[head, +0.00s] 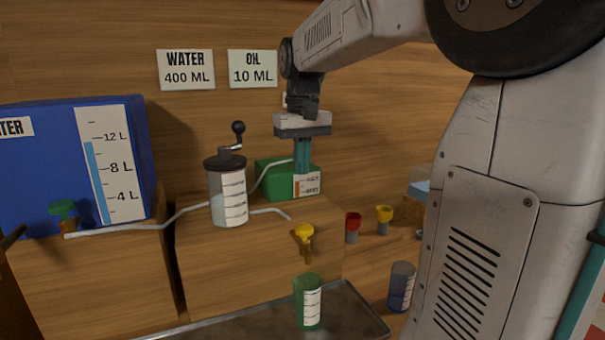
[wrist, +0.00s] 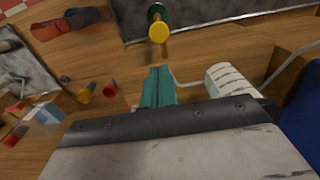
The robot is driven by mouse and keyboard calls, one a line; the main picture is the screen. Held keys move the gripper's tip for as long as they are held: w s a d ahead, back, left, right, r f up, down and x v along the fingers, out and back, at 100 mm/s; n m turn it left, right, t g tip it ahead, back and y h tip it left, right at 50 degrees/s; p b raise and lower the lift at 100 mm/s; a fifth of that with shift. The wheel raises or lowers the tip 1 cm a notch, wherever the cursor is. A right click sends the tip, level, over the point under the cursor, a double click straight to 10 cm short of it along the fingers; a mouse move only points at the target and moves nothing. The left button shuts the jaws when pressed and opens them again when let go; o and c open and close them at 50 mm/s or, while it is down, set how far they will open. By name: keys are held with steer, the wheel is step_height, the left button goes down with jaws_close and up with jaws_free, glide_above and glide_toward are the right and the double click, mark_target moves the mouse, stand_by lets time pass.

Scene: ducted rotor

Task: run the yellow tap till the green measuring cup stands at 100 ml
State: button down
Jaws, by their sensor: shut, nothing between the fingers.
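The yellow tap (head: 304,234) sticks out from the front of the wooden block. It also shows in the wrist view (wrist: 158,31), past my fingertips and apart from them. The green measuring cup (head: 306,300) stands upright on a metal tray below the tap. Its white scale faces the head camera, but the marks and any level are too small to read. In the wrist view the cup (wrist: 156,11) is mostly hidden behind the tap. My gripper (head: 302,170) points down with its teal fingers shut and empty, above and behind the tap, in front of the green oil box.
A white-scaled cylinder with a crank (head: 228,195) stands left of my gripper, with pipes beside it. The blue water tank (head: 70,165) has a green tap (head: 63,211). Red (head: 353,222) and yellow (head: 384,214) knobbed pieces and a blue cup (head: 401,287) are at right. The metal tray (head: 355,315) has bare room.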

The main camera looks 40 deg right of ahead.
mark_target(303, 224)
step_height(303, 224, down, 12)
steer(key=shift+r, duration=0.1)
stand_by(0.5)
steer(key=shift+f, duration=0.95)
steer(key=shift+s+f, duration=0.15)
stand_by(5.8)
